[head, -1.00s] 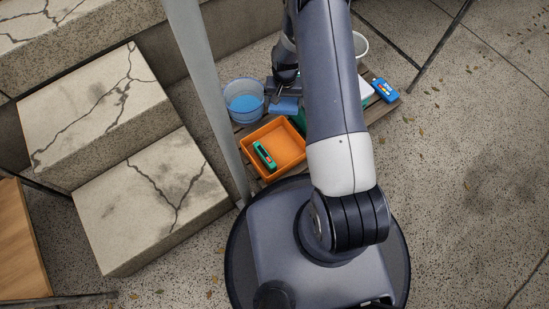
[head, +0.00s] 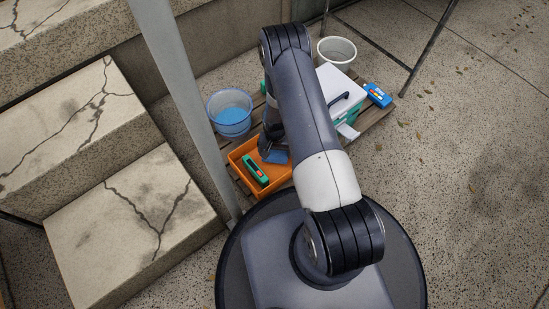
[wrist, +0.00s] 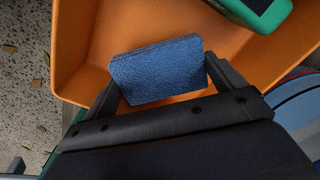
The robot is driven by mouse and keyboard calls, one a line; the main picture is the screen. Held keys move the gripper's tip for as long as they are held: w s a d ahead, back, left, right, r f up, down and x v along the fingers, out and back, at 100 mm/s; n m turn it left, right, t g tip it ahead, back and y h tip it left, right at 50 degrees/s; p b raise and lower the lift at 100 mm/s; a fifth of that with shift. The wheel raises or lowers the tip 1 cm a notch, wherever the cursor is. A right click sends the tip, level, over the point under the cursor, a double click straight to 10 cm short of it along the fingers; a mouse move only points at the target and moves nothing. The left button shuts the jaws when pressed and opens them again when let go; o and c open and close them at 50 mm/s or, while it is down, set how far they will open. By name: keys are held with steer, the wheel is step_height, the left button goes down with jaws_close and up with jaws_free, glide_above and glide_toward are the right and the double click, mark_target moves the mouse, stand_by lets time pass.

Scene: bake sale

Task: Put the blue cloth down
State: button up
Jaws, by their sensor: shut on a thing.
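The blue cloth (wrist: 158,72) is a folded, textured pad held between the two fingers of my gripper (wrist: 165,85) in the wrist view. In the head view the cloth (head: 275,156) shows as a small blue patch below my gripper (head: 272,148), over the orange tray (head: 238,157). The tray (wrist: 75,50) lies behind the cloth in the wrist view. I cannot tell whether the cloth touches the tray floor. A green device (head: 255,169) with a dark display lies in the tray, left of the cloth; its end (wrist: 262,8) shows at the wrist view's top right.
A clear bucket with blue contents (head: 230,112) stands behind the tray. A white-lidded green box (head: 335,84), a blue packet (head: 377,95) and a white bucket (head: 337,52) are to the right. A grey post (head: 185,100) and stone steps (head: 125,220) are at the left.

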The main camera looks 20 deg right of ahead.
mark_target(275, 153)
steer(key=shift+f+b, duration=0.6)
steer(key=shift+f, duration=0.95)
steer(key=shift+f, duration=0.15)
steer(key=o, duration=0.7)
step_height(275, 153, up, 12)
steer(key=p, duration=0.5)
